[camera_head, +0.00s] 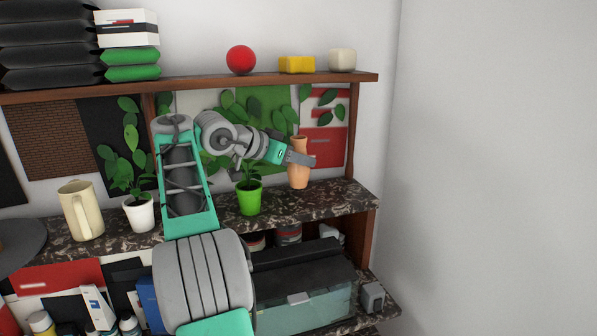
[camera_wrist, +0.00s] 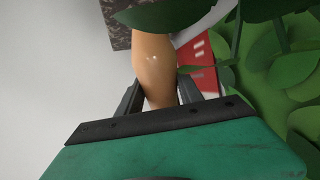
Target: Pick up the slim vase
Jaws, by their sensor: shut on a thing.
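The slim vase (camera_head: 298,174) is orange-tan with a narrow neck and a wider body. It stands upright at the right end of the speckled stone shelf (camera_head: 340,200). My gripper (camera_head: 301,159) reaches in from the left and is shut on the vase around its upper part. In the wrist view the vase (camera_wrist: 154,68) sits between the two dark fingers (camera_wrist: 156,98). A green leaf covers part of the vase in that view. I cannot tell whether the base still touches the shelf.
A plant in a green pot (camera_head: 249,198) stands just left of the vase, its leaves close to my arm. A white-potted plant (camera_head: 139,214) and a cream pitcher (camera_head: 81,211) stand further left. The upper shelf (camera_head: 300,78) holds a red ball (camera_head: 241,59) and a yellow block (camera_head: 297,65).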

